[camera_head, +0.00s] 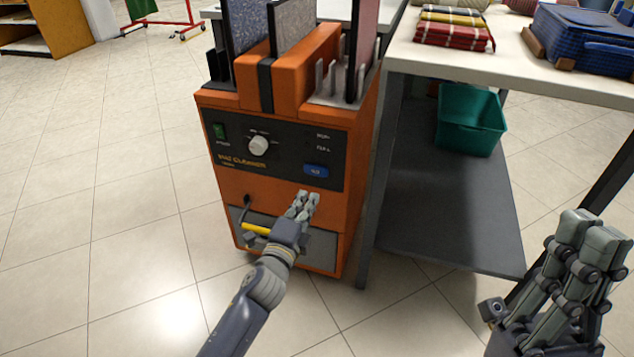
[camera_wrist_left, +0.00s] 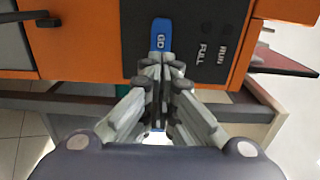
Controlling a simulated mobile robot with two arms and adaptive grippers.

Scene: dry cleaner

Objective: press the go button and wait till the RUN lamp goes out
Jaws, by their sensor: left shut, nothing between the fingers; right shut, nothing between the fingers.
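The orange machine (camera_head: 357,180) stands on the floor with a dark control panel (camera_head: 290,160). The blue go button (camera_head: 316,170) is at the panel's lower right; it also shows in the left wrist view (camera_wrist_left: 161,34). Beside it are the RUN lamp (camera_wrist_left: 228,30) and FULL lamp (camera_wrist_left: 204,52), both dark. In the head view my left gripper (camera_head: 303,197) is shut and empty just below the button. In the wrist view its fingertips (camera_wrist_left: 163,60) overlap the button's near end; whether they touch it I cannot tell. My right gripper (camera_head: 597,222) is shut and empty at the lower right.
The machine has a white knob (camera_head: 258,145), a green power switch (camera_head: 219,131) and a yellow-handled lever (camera_head: 257,230). Panels stand in slots on top. A table (camera_head: 510,55) at right holds folded cloths (camera_head: 453,32) and a blue case (camera_head: 590,40). A green bin (camera_head: 470,122) sits below.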

